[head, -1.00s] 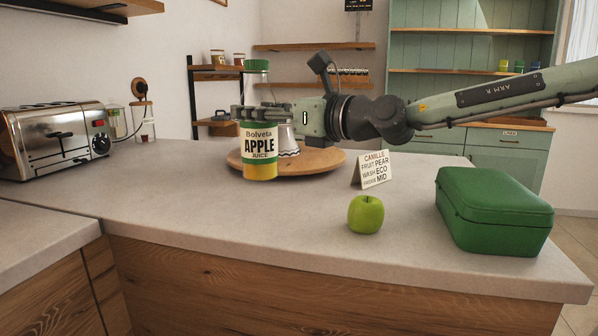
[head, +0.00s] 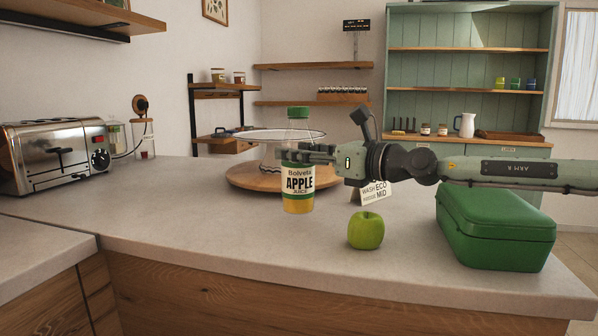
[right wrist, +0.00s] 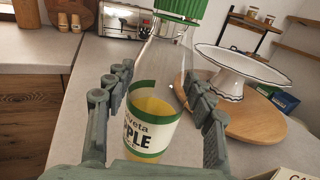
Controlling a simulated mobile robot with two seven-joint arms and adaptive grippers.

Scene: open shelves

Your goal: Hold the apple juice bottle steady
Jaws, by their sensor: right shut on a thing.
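The apple juice bottle (head: 298,190) has a green cap, clear neck, white label and yellow juice. It looks upright above or on the counter; whether its base touches is unclear. My right gripper (head: 300,156) comes in from the right and is shut on the bottle above the label. In the right wrist view the bottle (right wrist: 152,125) sits between the two fingers (right wrist: 158,80), with its green cap up. My left gripper is not in view.
A wooden board (head: 240,178) with a white cake stand (head: 272,135) is behind the bottle. A green apple (head: 366,231), a small sign (head: 376,191) and a green case (head: 497,230) are to the right. A toaster (head: 50,155) is far left. The front-left counter (head: 190,225) is clear.

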